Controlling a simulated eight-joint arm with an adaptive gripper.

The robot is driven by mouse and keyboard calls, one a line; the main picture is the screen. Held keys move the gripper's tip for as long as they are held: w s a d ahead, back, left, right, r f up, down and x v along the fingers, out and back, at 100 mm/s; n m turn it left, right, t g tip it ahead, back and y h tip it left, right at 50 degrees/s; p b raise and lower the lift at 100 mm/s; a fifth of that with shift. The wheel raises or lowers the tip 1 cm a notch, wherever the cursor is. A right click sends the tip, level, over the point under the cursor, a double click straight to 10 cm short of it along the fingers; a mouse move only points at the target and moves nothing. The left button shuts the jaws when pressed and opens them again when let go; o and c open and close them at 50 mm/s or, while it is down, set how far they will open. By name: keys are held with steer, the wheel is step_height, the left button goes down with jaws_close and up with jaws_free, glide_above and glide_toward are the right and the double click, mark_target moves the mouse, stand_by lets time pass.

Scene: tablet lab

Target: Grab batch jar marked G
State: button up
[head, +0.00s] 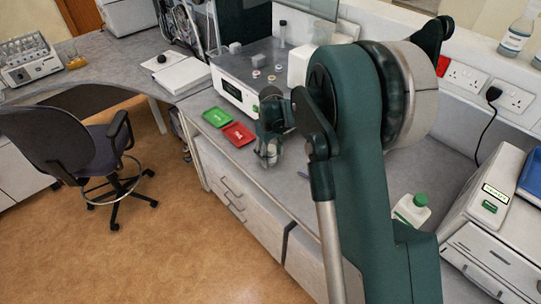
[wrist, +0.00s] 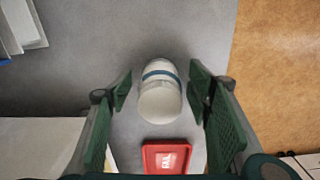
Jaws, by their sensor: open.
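A white jar with a blue band (wrist: 160,100) stands on the grey bench in the wrist view, between the two green fingers of my gripper (wrist: 161,87). The fingers are open, with a gap on each side of the jar. No letter can be read on it. In the head view my gripper (head: 268,155) is low over the bench near the front edge, just right of the red tray; the jar cannot be made out clearly there.
A red tray marked FAIL (head: 238,135) and a green tray (head: 216,117) lie beside the white-fronted instrument (head: 232,88). The bench front edge drops to the floor, near an office chair (head: 60,150).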

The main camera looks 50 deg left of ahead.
steer(key=c, duration=1)
steer(key=shift+r, duration=0.15)
steer(key=shift+r+b, duration=0.3)
steer(key=shift+r, duration=4.6)
